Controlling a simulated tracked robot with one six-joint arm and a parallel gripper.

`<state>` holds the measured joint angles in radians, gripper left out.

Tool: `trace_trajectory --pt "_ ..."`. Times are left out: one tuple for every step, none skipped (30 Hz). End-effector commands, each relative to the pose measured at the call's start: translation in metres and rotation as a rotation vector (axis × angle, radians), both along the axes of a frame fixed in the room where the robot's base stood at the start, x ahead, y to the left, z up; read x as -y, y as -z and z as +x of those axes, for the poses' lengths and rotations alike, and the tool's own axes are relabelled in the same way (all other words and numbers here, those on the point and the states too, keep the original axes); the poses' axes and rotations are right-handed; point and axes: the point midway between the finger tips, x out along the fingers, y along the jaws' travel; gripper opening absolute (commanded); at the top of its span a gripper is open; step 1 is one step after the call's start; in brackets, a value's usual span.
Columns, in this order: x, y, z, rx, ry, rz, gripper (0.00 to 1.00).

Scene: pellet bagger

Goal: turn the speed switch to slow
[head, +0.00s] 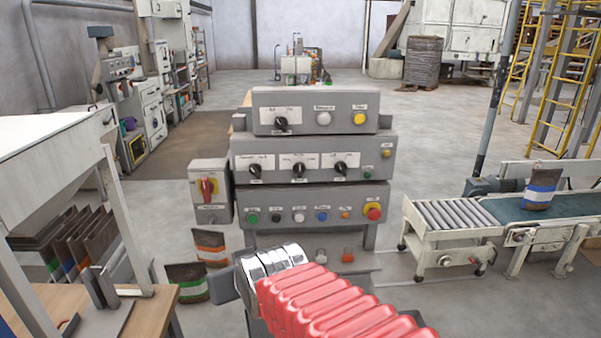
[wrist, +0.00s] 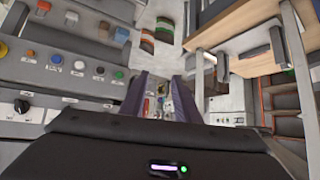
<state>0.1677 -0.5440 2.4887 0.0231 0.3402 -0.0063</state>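A grey control cabinet (head: 312,150) stands ahead in three stepped tiers. The top tier has one black rotary switch (head: 281,124). The middle tier has three more, at left (head: 255,170), middle (head: 298,171) and right (head: 341,168). Their labels are too small to read, so I cannot tell which is the speed switch. My gripper (wrist: 163,82) shows two dark fingers spread apart with nothing between them in the wrist view. It is below the panels and apart from the switches. The wrist view shows the panel buttons and a black knob (wrist: 22,105) at left.
The lowest tier has several push buttons and a red stop button (head: 373,211). A red-handled switch box (head: 210,188) juts out at left. A wooden bench (head: 130,315) is at near left. A roller conveyor (head: 450,215) is at right. Filled bags (head: 187,283) stand on the floor.

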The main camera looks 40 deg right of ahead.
Motion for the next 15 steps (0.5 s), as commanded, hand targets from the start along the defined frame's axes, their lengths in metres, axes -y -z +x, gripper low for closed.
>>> trace_trajectory --pt "0.013 -0.001 0.011 0.035 0.026 -0.006 0.29" --pt "0.02 -0.003 0.017 0.06 0.041 -0.011 0.29" --pt "0.029 -0.006 0.026 0.095 0.06 -0.018 0.29" --pt "0.037 -0.008 0.032 0.121 0.075 -0.024 0.29" --pt "0.045 -0.01 0.037 0.148 0.09 -0.03 0.29" --pt "0.055 -0.013 0.044 0.181 0.109 -0.04 0.29" --pt "0.063 -0.016 0.049 0.207 0.122 -0.045 0.29" --pt "0.071 -0.018 0.054 0.232 0.134 -0.053 0.29" --pt "0.084 -0.021 0.058 0.265 0.164 -0.071 0.29" --pt "0.093 -0.023 0.062 0.289 0.181 -0.079 0.29" --pt "0.102 -0.026 0.065 0.314 0.196 -0.09 0.29" --pt "0.113 -0.029 0.069 0.347 0.216 -0.104 0.29" --pt "0.122 -0.032 0.071 0.371 0.233 -0.114 0.29" --pt "0.131 -0.034 0.073 0.396 0.248 -0.125 0.29" --pt "0.143 -0.037 0.075 0.428 0.269 -0.141 0.29"
